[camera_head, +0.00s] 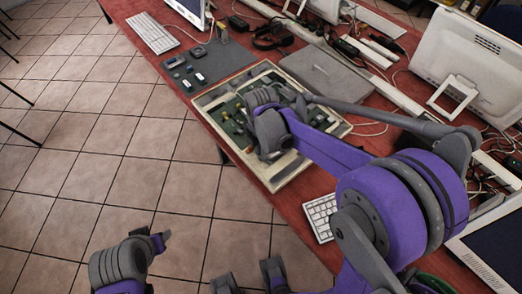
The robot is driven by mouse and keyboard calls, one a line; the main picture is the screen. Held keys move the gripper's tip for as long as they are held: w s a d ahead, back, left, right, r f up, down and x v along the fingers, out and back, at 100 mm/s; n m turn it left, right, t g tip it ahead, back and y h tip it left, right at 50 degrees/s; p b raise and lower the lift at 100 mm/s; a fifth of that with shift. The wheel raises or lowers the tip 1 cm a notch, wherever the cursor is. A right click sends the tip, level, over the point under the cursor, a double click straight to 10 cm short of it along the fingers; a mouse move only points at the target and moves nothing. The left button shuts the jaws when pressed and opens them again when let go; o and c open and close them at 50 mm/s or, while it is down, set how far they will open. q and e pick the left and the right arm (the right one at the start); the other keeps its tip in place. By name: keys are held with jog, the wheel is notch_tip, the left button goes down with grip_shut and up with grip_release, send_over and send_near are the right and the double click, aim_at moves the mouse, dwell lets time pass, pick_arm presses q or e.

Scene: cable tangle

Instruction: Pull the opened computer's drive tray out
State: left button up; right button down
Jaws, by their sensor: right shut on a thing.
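The opened computer (336,131) is a shallow cream case lying on the red table, with green circuit boards inside. My right gripper (272,150) is down inside it near the middle, shut on what seems to be the drive tray. Its wrist and forearm cover the fingertips, the tray and much of the case's interior. I cannot tell how far the tray sits from its slot. My left arm's grey and purple end (120,262) hangs over the tiled floor at the lower left, away from the table. Its jaw opening cannot be made out.
A dark mat (222,62) with small parts lies behind the case. A flat grey panel (325,75) is at its right. A white keyboard (322,212) lies in front, another (152,33) at the back. A white monitor (468,65) and cables crowd the right.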

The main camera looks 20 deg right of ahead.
jog(key=a, duration=0.1)
jog(key=s+a, duration=0.1)
jog(key=a, duration=0.1)
jog(key=shift+s+a, duration=0.1)
jog(key=shift+a, duration=0.05)
jog(key=c, duration=1.3)
grip_release()
jog(key=o, duration=0.5)
notch_tip(320, 180, up, 11)
jog(key=p, duration=0.1)
jog(key=shift+f, duration=0.1)
